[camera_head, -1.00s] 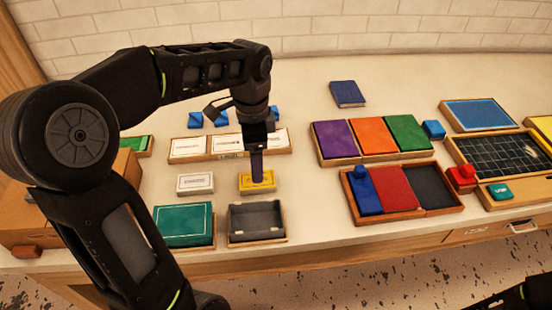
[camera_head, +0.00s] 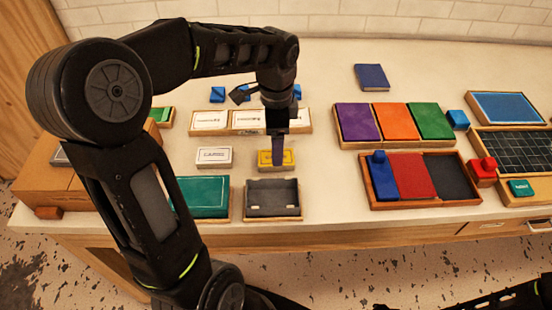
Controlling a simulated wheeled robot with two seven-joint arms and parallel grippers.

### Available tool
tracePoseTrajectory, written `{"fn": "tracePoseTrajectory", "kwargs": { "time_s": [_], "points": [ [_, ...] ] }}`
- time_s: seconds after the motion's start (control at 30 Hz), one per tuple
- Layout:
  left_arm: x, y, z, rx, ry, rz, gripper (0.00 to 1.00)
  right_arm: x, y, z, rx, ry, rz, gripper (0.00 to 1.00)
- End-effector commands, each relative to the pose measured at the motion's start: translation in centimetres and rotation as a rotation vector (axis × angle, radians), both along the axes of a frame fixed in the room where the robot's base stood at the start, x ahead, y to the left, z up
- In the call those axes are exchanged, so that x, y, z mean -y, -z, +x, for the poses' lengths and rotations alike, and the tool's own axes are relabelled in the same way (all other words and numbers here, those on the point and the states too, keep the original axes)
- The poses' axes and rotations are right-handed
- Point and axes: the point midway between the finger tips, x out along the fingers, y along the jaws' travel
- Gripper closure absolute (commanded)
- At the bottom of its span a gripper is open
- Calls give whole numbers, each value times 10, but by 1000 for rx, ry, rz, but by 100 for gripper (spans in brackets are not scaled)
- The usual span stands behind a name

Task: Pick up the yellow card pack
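The yellow card pack (camera_head: 264,160) lies on the counter, behind the open grey box and right of a white card pack (camera_head: 214,157). My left gripper (camera_head: 277,160) points straight down over the yellow pack, with its fingertips at or just in front of it. The fingers hide part of the pack, and I cannot tell whether they touch it or how far apart they are. My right arm (camera_head: 500,298) shows only at the bottom right corner; its gripper is out of view.
The grey box (camera_head: 273,211) and a green-topped box (camera_head: 205,212) stand at the counter's front edge. A wooden tray of white cards (camera_head: 232,131) is behind. Coloured panel trays (camera_head: 397,141) stand to the right. The counter between the yellow pack and these trays is clear.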

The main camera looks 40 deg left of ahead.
Motion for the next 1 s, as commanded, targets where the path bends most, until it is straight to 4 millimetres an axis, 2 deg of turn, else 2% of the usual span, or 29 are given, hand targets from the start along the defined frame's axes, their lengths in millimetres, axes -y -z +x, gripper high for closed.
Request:
{"fn": "tracePoseTrajectory", "kwargs": {
  "time_s": [0.4,1.0],
  "points": [
    [-1,49,0,-4,1,0,24,0,-9,-1,-4,1,-2,64],
    [-1,51,0,0,0,0,24,0,-8,-1,-4,1,-2,64]
  ]
}}
